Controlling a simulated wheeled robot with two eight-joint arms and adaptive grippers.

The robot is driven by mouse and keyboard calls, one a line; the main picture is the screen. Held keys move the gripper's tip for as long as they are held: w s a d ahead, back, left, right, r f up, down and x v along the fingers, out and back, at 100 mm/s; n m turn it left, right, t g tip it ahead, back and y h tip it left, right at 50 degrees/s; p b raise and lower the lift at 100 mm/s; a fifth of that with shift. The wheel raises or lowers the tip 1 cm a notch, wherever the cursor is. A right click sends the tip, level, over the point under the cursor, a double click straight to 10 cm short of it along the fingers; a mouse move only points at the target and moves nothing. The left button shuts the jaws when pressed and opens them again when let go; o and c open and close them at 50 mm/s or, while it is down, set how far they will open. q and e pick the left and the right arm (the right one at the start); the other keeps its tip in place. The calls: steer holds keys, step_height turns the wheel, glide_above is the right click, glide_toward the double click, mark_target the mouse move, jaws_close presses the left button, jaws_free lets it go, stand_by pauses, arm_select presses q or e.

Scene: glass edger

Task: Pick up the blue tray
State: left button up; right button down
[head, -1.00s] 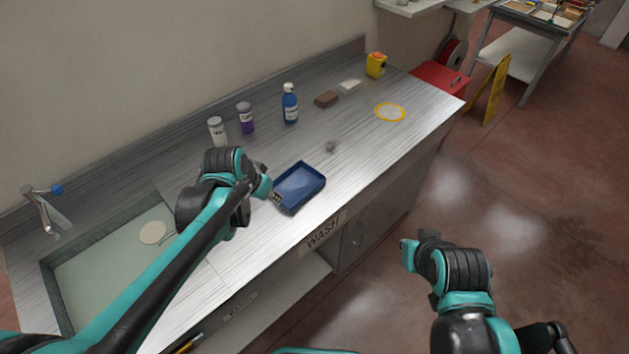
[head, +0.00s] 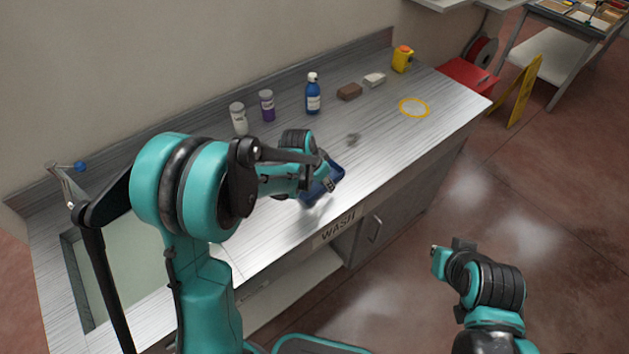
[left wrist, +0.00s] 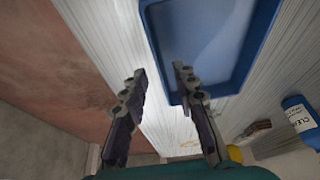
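The blue tray (head: 337,174) lies on the metal counter, near its front edge, in the head view. It is partly hidden behind my left gripper (head: 325,184). In the left wrist view the tray (left wrist: 212,40) fills the upper middle. My left gripper (left wrist: 158,85) is open there, its fingers well apart. One finger overlaps the tray's near side wall and the other is outside the tray, over the counter's edge. I cannot tell whether either finger touches the tray. My right gripper (head: 440,250) is over the floor, far from the tray; its fingers are too small to read.
A white bottle (head: 239,119), a purple bottle (head: 267,105) and a blue bottle (head: 313,94) stand behind the tray. A brown block (head: 349,92), a white block (head: 374,80) and a yellow ring (head: 414,107) are farther right. A sink (head: 112,280) is at left.

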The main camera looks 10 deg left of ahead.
arm_select(q)
steer(key=shift+w+d+f, duration=0.1)
steer(key=shift+w+f, duration=0.15)
steer(key=shift+f, duration=0.4)
steer(key=shift+r, duration=0.1)
jaws_close()
